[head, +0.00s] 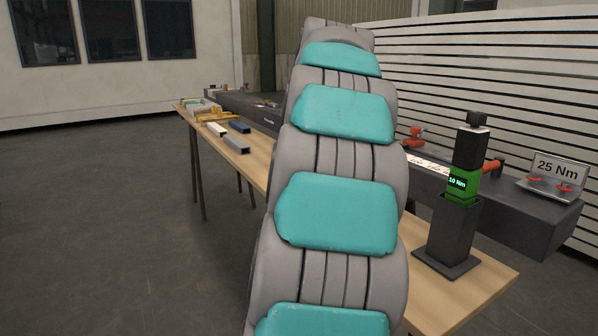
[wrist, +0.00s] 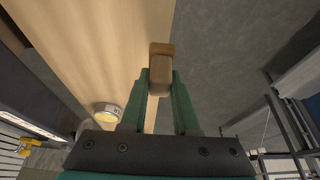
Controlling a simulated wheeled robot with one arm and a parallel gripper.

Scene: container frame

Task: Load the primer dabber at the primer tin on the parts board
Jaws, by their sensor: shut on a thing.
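In the wrist view, my gripper (wrist: 160,92) has two green fingers shut on a brown, block-shaped piece (wrist: 161,63), which looks like the dabber. Its far end sticks out beyond the fingertips, and its dabbing end cannot be told. A small round tin (wrist: 107,111) with a pale label and yellowish top, likely the primer tin, is left of the fingers by the wooden surface. The dabber is apart from it in the picture. In the head view my own arm fills the middle and hides the gripper, dabber and tin.
A long wooden table (head: 480,285) runs behind my arm. A black and green tool marked 10 Nm (head: 463,180) stands in a dark holder (head: 449,235) at right. Floor at left (head: 100,230) is clear.

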